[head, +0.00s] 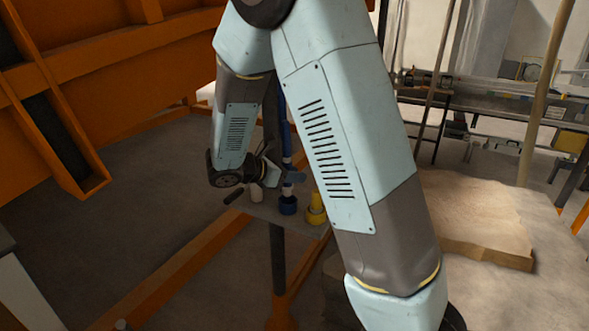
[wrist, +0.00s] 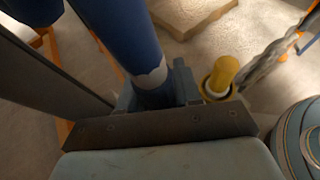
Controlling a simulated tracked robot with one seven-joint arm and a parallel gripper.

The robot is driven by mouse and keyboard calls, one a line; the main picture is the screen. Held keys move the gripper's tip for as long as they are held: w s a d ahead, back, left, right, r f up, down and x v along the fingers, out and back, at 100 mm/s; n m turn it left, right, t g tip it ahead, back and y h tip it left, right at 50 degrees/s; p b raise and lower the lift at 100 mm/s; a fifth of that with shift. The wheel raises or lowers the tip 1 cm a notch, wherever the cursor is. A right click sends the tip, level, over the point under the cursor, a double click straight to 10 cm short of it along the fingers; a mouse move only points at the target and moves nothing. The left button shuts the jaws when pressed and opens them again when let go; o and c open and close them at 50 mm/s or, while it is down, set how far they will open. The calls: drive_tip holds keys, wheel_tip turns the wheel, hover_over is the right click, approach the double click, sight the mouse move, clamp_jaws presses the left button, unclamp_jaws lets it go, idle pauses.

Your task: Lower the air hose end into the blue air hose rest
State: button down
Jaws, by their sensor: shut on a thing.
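The blue air hose (head: 285,128) hangs down to my gripper (head: 286,176) in the head view, with a pale collar near its lower end. The blue air hose rest (head: 288,205) is on a small stand directly below. In the wrist view the thick blue hose (wrist: 122,38) with a jagged white band runs down into my gripper (wrist: 155,95), which is shut on it. The hose is close to upright in the head view. I cannot tell whether its tip is inside the rest or just above it; the rest is hidden in the wrist view.
A yellow rest (head: 316,212) stands right beside the blue one; a yellow piece (wrist: 224,74) shows in the wrist view. A dark rod (head: 236,194) lies at the stand's left. Orange framework (head: 70,110) rises left. A pale slab (head: 475,215) lies right.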

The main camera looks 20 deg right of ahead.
drive_tip(key=shift+f, duration=1.65)
drive_tip(key=c, duration=0.7)
unclamp_jaws()
drive_tip(key=v, duration=1.3)
drive_tip(key=shift+a, duration=0.35)
drive_tip(key=shift+s, duration=0.15)
